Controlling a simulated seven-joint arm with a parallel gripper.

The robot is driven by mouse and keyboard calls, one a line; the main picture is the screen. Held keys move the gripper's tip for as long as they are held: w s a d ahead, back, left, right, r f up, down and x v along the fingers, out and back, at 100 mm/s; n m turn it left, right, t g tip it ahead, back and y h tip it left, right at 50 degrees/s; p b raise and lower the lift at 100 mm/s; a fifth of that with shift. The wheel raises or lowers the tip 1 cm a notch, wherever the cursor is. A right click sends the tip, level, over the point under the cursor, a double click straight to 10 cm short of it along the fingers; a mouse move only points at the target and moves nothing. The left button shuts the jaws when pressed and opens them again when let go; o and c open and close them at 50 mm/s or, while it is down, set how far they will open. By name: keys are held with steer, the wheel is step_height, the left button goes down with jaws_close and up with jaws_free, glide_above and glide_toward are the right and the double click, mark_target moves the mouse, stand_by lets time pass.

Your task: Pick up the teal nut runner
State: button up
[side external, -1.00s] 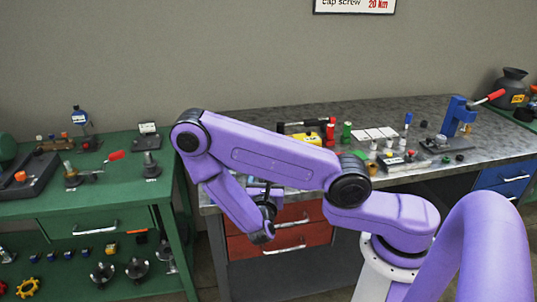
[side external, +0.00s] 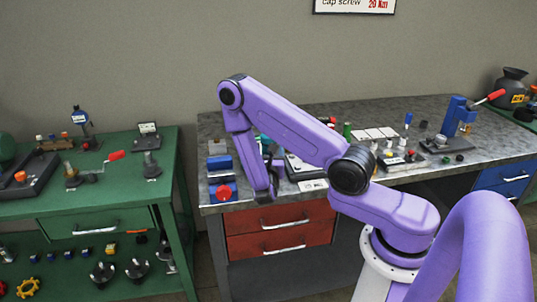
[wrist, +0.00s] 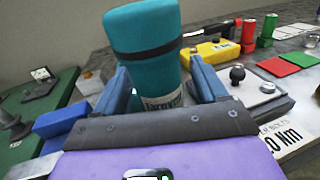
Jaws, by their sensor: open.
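The teal nut runner (wrist: 146,40) stands tall in the wrist view, a rounded teal body with a dark band and a pale lettered label lower down. My gripper (wrist: 160,66) is open, with one blue finger on each side of the nut runner's lower part in that view. I cannot tell whether either finger touches it. In the side external view, a bit of teal (side external: 264,139) shows behind my wrist, and my gripper (side external: 272,180) is mostly hidden by the arm.
A blue vise with a red part (side external: 222,188) stands left of my gripper on the grey bench (side external: 215,125). The green bench (side external: 110,192) is further left.

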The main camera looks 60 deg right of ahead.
steer(key=shift+w+d, duration=0.2)
steer(key=shift+d, duration=0.1)
jaws_close()
steer(key=shift+r, duration=5.05)
